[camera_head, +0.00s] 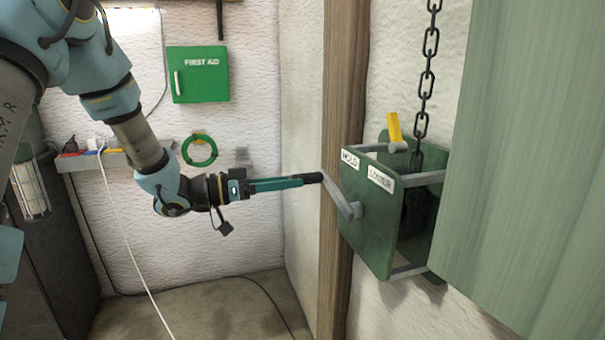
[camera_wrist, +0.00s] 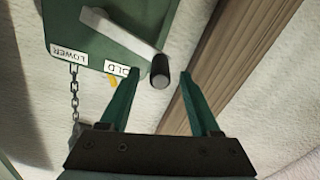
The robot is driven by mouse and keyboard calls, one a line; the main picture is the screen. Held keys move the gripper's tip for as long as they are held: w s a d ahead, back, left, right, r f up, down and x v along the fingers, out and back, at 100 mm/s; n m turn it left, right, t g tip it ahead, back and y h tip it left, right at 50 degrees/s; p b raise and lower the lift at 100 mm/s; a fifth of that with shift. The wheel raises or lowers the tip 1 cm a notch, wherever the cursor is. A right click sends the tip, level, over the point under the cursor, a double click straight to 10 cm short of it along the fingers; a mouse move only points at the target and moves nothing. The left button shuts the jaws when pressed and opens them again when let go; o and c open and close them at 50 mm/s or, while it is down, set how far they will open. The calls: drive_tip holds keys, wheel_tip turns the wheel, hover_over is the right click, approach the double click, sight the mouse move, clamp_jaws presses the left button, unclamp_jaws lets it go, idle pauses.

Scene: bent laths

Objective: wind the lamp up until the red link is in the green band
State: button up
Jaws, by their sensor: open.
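A green winch box (camera_head: 368,225) with HOLD and LOWER labels is fixed to the wall at right in the head view. Its grey crank arm (camera_head: 341,198) ends in a black grip (camera_head: 313,178); the grip also shows in the wrist view (camera_wrist: 160,72). My gripper (camera_head: 303,181) is open, with its teal fingers on either side of the grip near the tips and gaps visible in the wrist view. A dark chain (camera_head: 427,75) runs up from the box. A yellow lever (camera_head: 394,127) stands on it. I see no red link or green band.
A wooden post (camera_head: 343,90) stands beside the box, and a large pale green panel (camera_head: 530,160) is at right. A caged lamp (camera_head: 29,190) is at far left. A shelf (camera_head: 115,158) and a first aid box (camera_head: 198,75) are on the back wall.

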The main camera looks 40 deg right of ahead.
sight(322, 178)
drive_tip(key=shift+p+x, duration=0.45)
drive_tip(key=shift+x, duration=1.6)
drive_tip(key=shift+c, duration=0.2)
clamp_jaws()
